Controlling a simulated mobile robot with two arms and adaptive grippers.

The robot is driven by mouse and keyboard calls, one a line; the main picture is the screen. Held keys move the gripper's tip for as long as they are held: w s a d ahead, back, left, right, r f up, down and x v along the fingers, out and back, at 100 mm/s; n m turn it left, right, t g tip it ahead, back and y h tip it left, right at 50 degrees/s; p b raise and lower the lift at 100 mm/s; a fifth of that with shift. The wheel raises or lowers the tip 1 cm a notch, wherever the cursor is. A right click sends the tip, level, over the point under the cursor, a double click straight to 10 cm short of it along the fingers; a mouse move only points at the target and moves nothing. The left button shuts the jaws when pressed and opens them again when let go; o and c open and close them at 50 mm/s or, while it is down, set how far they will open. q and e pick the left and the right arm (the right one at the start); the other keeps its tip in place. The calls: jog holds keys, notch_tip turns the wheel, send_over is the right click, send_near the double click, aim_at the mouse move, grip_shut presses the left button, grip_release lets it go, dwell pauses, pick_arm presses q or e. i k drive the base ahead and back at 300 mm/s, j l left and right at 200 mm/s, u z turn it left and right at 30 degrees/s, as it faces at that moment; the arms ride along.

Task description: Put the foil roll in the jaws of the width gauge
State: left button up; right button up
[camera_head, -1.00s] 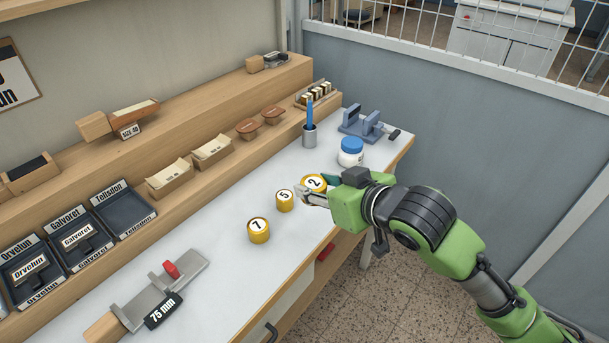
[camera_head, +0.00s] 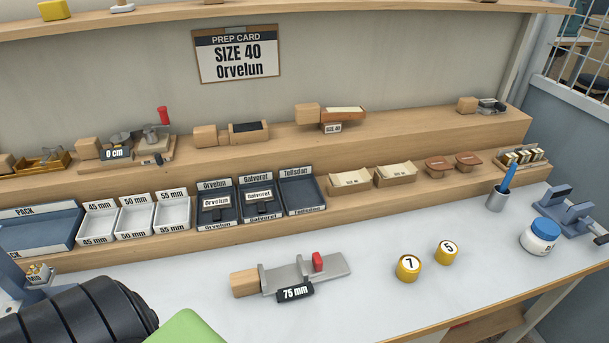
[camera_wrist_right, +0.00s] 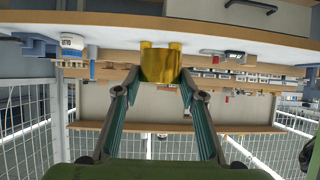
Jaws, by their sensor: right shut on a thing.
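The width gauge (camera_head: 335,265) lies on the white bench top, with a wooden handle, grey metal jaws, a red slider knob (camera_head: 317,262) and a "75 mm" display (camera_head: 295,292). Its jaws stand apart with nothing between them. In the right wrist view my right gripper (camera_wrist_right: 158,78) is shut on a gold foil roll (camera_wrist_right: 161,66), held between its two fingertips. The held roll's number is hidden. Two other foil rolls, marked 7 (camera_head: 408,267) and 5 (camera_head: 447,252), stand on the bench right of the gauge. My left gripper is not in view.
Labelled trays (camera_head: 301,194) stand in a row behind the gauge. A prep card (camera_head: 237,54) reads "SIZE 40 Orvelun". A blue-lidded jar (camera_head: 540,237) and a pen cup (camera_head: 498,199) stand at the right. Bench top between gauge and rolls is clear.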

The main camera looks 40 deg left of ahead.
aim_at(283, 277)
jog(key=l+u, duration=0.1)
jog(key=u, duration=1.3)
jog(key=l+u, duration=1)
jog(key=k+l+u, duration=0.15)
jog(key=l+u, duration=0.3)
jog(key=k+l, duration=0.2)
jog(key=k+l+u, duration=0.1)
jog(key=l, duration=0.3)
jog(key=k, duration=0.05)
